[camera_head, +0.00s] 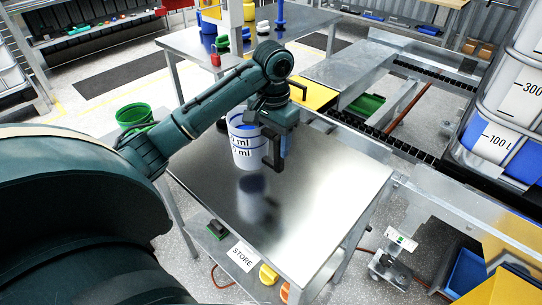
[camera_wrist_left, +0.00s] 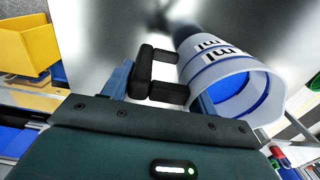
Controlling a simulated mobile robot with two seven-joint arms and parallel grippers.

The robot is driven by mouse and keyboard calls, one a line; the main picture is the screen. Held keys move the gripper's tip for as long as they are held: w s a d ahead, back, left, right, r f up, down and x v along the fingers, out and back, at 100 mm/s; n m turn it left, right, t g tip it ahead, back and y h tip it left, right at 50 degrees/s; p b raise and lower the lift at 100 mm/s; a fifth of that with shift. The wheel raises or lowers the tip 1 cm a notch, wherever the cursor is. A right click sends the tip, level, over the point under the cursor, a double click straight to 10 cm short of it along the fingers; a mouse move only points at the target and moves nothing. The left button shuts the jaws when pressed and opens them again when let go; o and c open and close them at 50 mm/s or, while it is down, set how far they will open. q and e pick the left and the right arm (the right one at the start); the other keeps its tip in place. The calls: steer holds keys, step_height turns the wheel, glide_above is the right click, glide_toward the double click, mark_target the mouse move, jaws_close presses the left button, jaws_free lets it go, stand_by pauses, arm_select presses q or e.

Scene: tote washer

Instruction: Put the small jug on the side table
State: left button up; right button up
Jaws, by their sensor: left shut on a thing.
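The small jug (camera_head: 247,148) is white with blue bands, "ml" markings and blue inside. It also shows in the wrist view (camera_wrist_left: 215,65), its open mouth toward the camera. My left gripper (camera_head: 276,148) is shut on the jug's black handle (camera_wrist_left: 155,75), between its blue fingers. The jug looks upright over the far left part of a steel table (camera_head: 320,190), which I take as the side table. A dark reflection lies below the jug, with what looks like a small gap. My right gripper is not in view.
The near part of the steel tabletop is bare. A "STORE" label (camera_head: 242,257) is on a lower shelf. A green bucket (camera_head: 134,116) stands left. A roller conveyor (camera_head: 390,140) and a large tank (camera_head: 505,130) are right. Another table (camera_head: 190,42) behind holds bottles.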

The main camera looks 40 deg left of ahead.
mark_target(273, 154)
arm_select(q)
steer(key=shift+w+f, duration=0.1)
steer(key=shift+f, duration=0.5)
step_height(273, 154, down, 3)
steer(key=shift+r, duration=0.1)
steer(key=shift+f, duration=0.35)
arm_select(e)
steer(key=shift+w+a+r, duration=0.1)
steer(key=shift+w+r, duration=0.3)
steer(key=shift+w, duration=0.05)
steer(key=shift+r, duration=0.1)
arm_select(q)
steer(key=o, duration=1.6)
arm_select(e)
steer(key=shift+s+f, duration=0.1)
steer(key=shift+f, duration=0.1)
